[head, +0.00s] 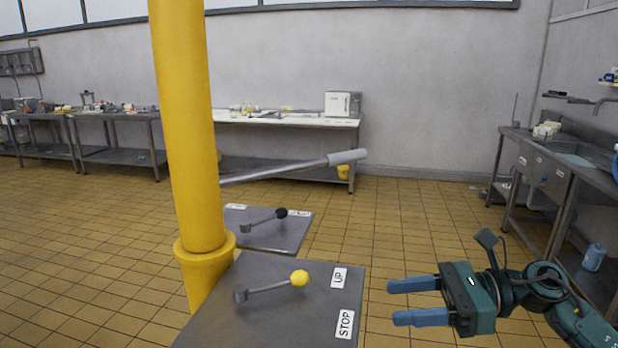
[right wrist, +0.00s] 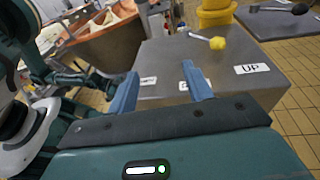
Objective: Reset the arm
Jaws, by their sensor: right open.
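In the head view a yellow column (head: 185,130) rises from the floor. A long metal arm (head: 275,174) with a grey handle (head: 347,157) sticks out to its right, tilted slightly up. Below is a grey box with a yellow-knobbed lever (head: 299,278) and labels UP (head: 339,278) and STOP (head: 345,324). The yellow knob also shows in the right wrist view (right wrist: 217,43). A black-knobbed lever (head: 281,213) is on a second box behind. My right gripper (head: 391,302) is open and empty, right of the near box and apart from it. My left gripper is not identifiable.
The near box's grey top (head: 210,318) fills the lower middle. A steel sink bench (head: 575,155) stands at the right, and a long white-topped table (head: 290,118) along the back wall. Tiled floor is free between. A copper vat (right wrist: 105,40) shows in the right wrist view.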

